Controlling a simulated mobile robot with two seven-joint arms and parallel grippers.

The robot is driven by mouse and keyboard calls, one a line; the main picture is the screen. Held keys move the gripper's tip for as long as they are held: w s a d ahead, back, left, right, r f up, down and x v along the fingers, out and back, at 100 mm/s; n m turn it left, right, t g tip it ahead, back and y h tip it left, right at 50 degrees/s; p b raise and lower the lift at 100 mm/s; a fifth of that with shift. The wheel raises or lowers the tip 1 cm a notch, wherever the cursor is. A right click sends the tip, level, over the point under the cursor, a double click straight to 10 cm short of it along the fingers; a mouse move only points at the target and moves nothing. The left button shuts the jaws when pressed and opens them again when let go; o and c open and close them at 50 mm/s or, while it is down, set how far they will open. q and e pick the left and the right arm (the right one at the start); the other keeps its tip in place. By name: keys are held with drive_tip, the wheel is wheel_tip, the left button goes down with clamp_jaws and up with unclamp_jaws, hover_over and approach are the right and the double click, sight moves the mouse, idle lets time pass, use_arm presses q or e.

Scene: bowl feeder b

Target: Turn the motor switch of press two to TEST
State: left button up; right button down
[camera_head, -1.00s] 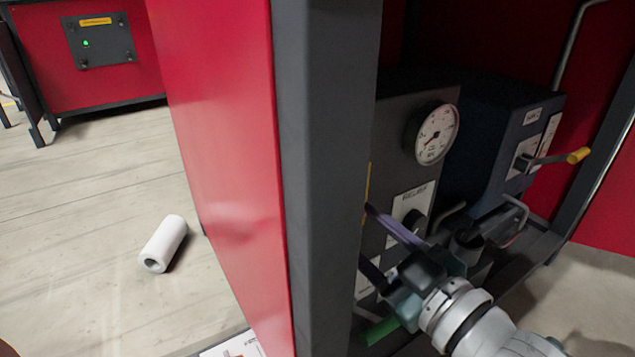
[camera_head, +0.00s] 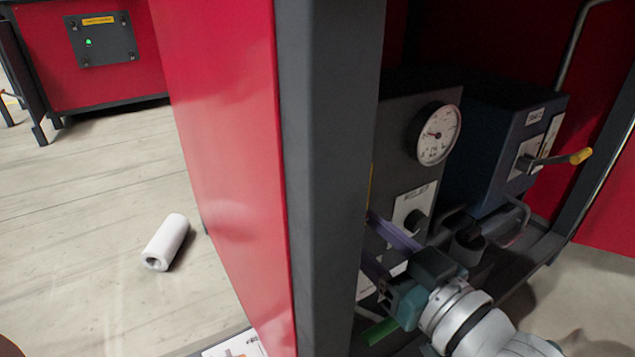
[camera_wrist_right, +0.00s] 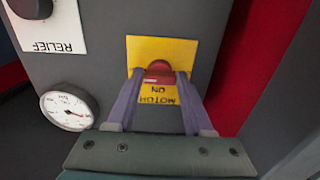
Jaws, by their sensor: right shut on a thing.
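The motor switch is a red knob (camera_wrist_right: 158,70) on a yellow plate (camera_wrist_right: 205,50), seen in the right wrist view. The plate reads upside down, with "MOTOR" and "ON" legible below the knob; no TEST mark can be made out. My right gripper (camera_wrist_right: 158,77) has its two purple fingers on either side of the knob and is shut on it. In the head view, my right gripper (camera_head: 372,238) reaches the grey panel (camera_head: 405,105), but its fingertips and the switch are hidden behind the dark post. My left gripper is not in view.
A dark post (camera_head: 330,150) and red side panel (camera_head: 220,130) stand left of the right arm. A pressure gauge (camera_head: 437,134), a relief knob (camera_head: 414,221) and a blue box (camera_head: 500,140) with a yellow-tipped lever (camera_head: 580,156) are close by. A white roll (camera_head: 166,242) lies on the floor.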

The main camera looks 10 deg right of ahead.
drive_tip(key=shift+c, duration=1.4)
unclamp_jaws()
drive_tip(key=p+v, duration=0.4)
drive_tip(key=v, duration=0.6)
drive_tip(key=shift+w, duration=0.1)
